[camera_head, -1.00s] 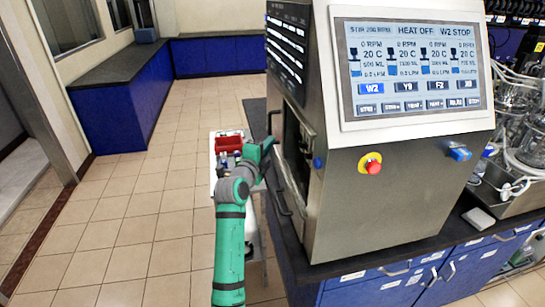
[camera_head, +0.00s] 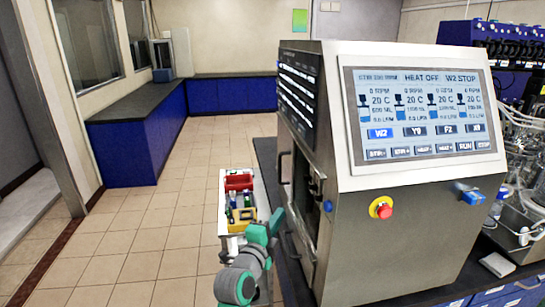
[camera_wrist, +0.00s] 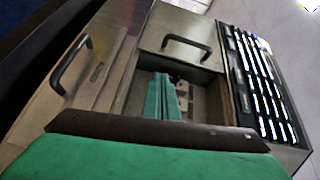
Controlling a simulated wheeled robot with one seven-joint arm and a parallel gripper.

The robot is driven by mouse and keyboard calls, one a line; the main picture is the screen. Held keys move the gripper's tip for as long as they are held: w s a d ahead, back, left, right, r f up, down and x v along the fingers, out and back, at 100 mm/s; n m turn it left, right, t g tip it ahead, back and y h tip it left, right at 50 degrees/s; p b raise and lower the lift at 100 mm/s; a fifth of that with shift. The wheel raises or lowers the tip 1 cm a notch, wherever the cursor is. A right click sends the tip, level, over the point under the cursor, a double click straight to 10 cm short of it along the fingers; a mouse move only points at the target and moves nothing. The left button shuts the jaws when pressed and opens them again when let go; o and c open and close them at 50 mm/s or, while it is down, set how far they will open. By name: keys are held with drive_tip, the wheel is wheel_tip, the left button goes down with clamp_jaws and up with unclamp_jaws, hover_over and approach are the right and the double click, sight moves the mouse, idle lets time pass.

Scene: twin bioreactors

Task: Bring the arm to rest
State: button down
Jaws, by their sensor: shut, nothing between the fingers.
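My green and grey arm shows at the bottom of the head view, folded low beside the left side of the steel bioreactor console (camera_head: 400,240). My gripper (camera_head: 277,221) is at its upper end, close to the console's side; whether it touches cannot be told. In the wrist view my gripper (camera_wrist: 164,95) shows as green fingers shut together with nothing between them. They point toward an open recess (camera_wrist: 205,92) in the console's side, between panels with dark handles. Whether the fingertips are inside the recess cannot be told.
A white cart (camera_head: 224,205) carries a red bin (camera_head: 238,181) and a yellow rack (camera_head: 241,219) behind my arm. A red stop button (camera_head: 384,211) and a screen (camera_head: 425,110) are on the console front. Tiled floor (camera_head: 150,235) is clear to the left.

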drive_tip(key=s+f+n+y, duration=0.6)
drive_tip(key=s+f+n, duration=0.9)
drive_tip(key=s+f, duration=1.15)
drive_tip(key=s+a+r+n, duration=0.1)
drive_tip(key=s+n, duration=0.2)
drive_tip(key=s, duration=1.1)
drive_tip(key=s+a+r+n+g+y, duration=0.1)
drive_tip(key=s+n, duration=0.2)
drive_tip(key=s, duration=1.2)
drive_tip(key=shift+r, duration=0.35)
